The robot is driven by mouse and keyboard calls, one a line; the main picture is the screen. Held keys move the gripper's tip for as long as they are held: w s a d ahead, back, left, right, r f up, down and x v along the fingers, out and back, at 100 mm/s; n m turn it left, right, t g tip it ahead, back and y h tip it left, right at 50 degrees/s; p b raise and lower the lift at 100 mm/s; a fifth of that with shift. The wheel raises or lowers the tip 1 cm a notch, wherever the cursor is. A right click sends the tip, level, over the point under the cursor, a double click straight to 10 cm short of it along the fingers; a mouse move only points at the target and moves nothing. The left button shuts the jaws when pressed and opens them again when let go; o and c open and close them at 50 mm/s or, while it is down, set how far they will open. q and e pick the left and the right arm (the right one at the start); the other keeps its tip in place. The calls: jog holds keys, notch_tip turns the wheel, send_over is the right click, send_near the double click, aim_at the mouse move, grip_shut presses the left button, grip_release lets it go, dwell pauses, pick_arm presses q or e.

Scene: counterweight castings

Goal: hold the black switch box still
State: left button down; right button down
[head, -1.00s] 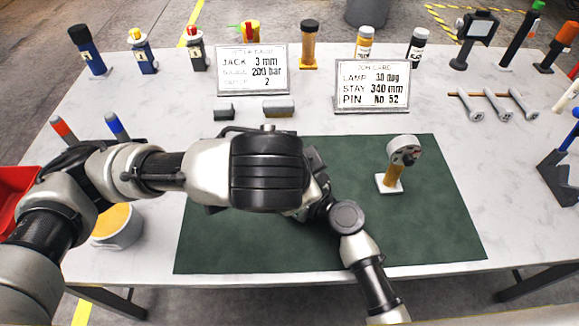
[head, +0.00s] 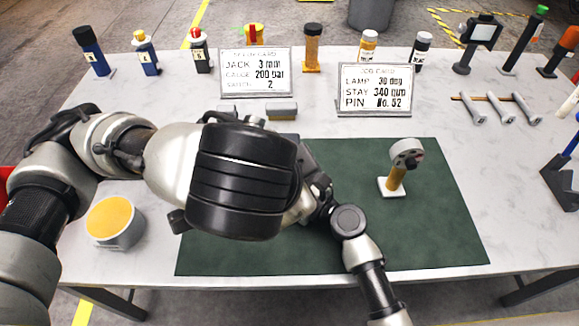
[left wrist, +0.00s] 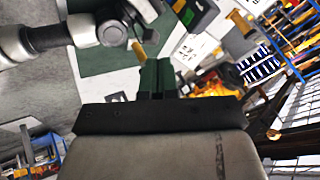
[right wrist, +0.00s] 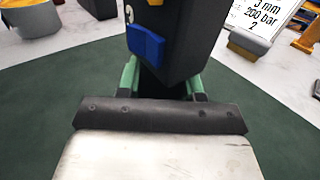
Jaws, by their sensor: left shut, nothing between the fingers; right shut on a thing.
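The black switch box (right wrist: 178,35) stands between my right fingers in the right wrist view, with a blue rocker (right wrist: 146,43) and a bit of yellow on its near face. My right gripper (right wrist: 162,82) is shut on its lower part, over the green mat. In the head view my left forearm and wrist hide most of the box and the right fingers. My left gripper (left wrist: 156,78) is shut and empty in the left wrist view, its green-padded fingers together. A dark body with yellow shows beyond its fingertips; I cannot tell if it touches.
The green mat (head: 430,230) has free room at its right, around a small gauge-like piece on a stand (head: 397,175). Two cards (head: 255,72) (head: 375,90) stand behind the mat. A yellow-topped grey pot (head: 115,222) is at the left. Bottles and tools line the back.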

pick_arm(q)
jog(key=shift+a, duration=0.25)
jog(key=shift+f, duration=0.1)
jog(key=w+f, duration=0.8)
jog(key=w, duration=0.1)
jog(key=shift+w+d, duration=0.2)
jog(key=shift+w+a, duration=0.1)
